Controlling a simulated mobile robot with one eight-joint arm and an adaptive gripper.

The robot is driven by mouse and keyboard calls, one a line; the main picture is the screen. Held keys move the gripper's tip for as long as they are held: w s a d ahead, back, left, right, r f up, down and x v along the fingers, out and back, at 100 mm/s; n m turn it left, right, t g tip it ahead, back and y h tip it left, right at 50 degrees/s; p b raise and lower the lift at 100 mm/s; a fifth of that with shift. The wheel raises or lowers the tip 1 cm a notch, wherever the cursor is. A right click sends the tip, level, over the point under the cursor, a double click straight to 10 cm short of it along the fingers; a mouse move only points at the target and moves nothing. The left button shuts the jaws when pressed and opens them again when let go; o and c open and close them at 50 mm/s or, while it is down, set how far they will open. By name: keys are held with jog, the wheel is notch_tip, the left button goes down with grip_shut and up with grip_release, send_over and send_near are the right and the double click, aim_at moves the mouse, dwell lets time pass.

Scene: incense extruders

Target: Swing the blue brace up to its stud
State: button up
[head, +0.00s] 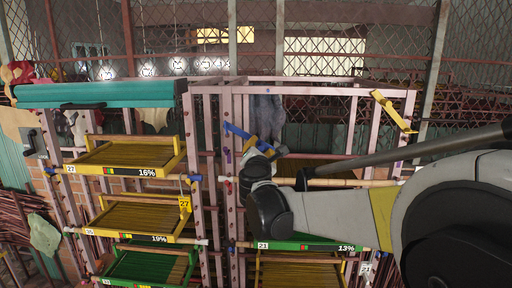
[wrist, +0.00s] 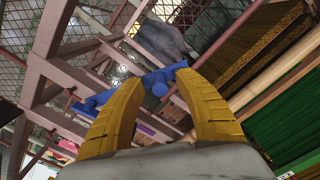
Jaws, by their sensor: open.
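The blue brace (head: 236,130) slants down to the right from a pink post in the middle of the rack. In the wrist view the blue brace (wrist: 152,82) crosses at the fingertips, with a short round peg sticking out between them. My gripper (head: 264,146) is at the brace's lower right part and partly covers it. In the wrist view my gripper (wrist: 158,78) has its two yellow fingers apart, one on each side of the peg. I cannot tell whether either finger touches it. I cannot make out the brace's stud.
A yellow brace (head: 393,111) slants at the right post. Racks hold yellow trays (head: 120,172) and green trays (head: 150,264) of sticks. A teal roll (head: 100,93) lies across the top left. A grey cloth (head: 268,115) hangs behind my gripper. Pink posts stand close on the left.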

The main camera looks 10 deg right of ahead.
grip_shut()
jog(key=shift+r, duration=0.15)
jog(key=shift+s+d+r+n, duration=0.15)
jog(key=shift+d+r+n, duration=0.2)
jog(key=shift+r+n, duration=0.35)
notch_tip(320, 180, up, 13)
jog(key=a+n+p, duration=0.2)
jog(key=n, duration=1)
jog(key=shift+w+a+n, duration=0.2)
jog(key=shift+w+n, duration=0.15)
jog(key=shift+n, duration=0.05)
jog(key=shift+f, duration=0.1)
